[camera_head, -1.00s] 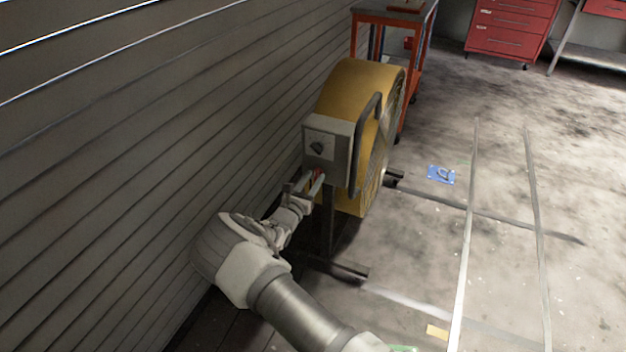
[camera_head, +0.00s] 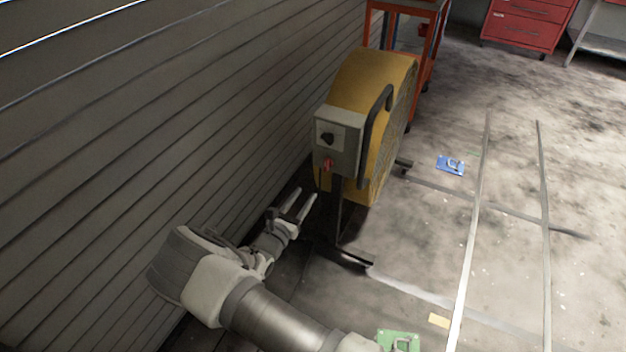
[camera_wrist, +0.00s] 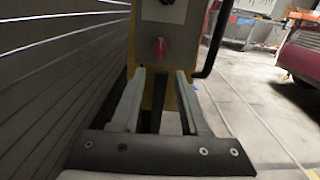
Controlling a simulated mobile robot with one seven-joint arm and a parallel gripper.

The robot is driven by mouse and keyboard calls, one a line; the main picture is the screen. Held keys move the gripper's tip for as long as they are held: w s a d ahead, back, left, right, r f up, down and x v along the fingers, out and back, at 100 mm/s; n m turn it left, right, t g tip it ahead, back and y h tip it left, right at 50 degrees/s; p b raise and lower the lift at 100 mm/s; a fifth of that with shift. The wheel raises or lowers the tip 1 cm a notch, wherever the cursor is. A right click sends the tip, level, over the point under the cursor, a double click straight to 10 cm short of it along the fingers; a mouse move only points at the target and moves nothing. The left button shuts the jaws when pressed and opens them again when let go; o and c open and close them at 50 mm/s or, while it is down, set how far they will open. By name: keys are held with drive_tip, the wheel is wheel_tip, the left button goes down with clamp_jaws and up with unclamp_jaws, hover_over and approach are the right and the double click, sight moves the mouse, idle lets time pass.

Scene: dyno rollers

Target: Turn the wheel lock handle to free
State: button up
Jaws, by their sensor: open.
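A red knob (camera_head: 328,164) sits on the front of a grey control box (camera_head: 350,145), below a black knob (camera_head: 327,139). The box is fixed to a yellow drum fan. In the wrist view the red knob (camera_wrist: 159,48) shows ahead, between and beyond the fingertips, and looks roughly upright. My gripper (camera_head: 304,193) is open and empty, below and to the left of the box, apart from the knob. No part is labelled as the wheel lock handle. A blue plate with a metal loop (camera_head: 450,165) and a green plate with a loop (camera_head: 399,340) lie on the floor.
The yellow fan (camera_head: 360,75) stands on dark legs close to the slatted wall (camera_head: 150,130) at left. A black tube handle (camera_head: 375,130) runs beside the box. A red cart (camera_head: 425,60) stands behind. The floor at right is mostly clear, with metal strips.

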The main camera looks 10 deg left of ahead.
drive_tip(key=shift+v, duration=2.25)
drive_tip(key=s+d+r+m+g+h, duration=0.1)
drive_tip(key=s+d+r+m+g, duration=0.3)
drive_tip(key=d+r+m+g, duration=0.5)
drive_tip(key=s+d+r+m+g+h, duration=0.1)
drive_tip(key=s+d+r+m+g, duration=0.4)
drive_tip(key=d+r+m, duration=0.8)
drive_tip(key=s+d+r+m+t+y, duration=0.1)
drive_tip(key=s+d+r+m+y, duration=0.1)
drive_tip(key=s+r+m+y, duration=0.45)
drive_tip(key=s+d+r+m+t+y, duration=0.15)
drive_tip(key=s+r+m, duration=0.25)
drive_tip(key=s+r, duration=0.5)
wheel_tip(320, 180, up, 14)
drive_tip(key=s+p, duration=0.2)
drive_tip(key=p, duration=1.4)
drive_tip(key=shift+d+r+p, duration=0.15)
drive_tip(key=shift+d+p, duration=0.1)
drive_tip(key=shift+p, duration=0.05)
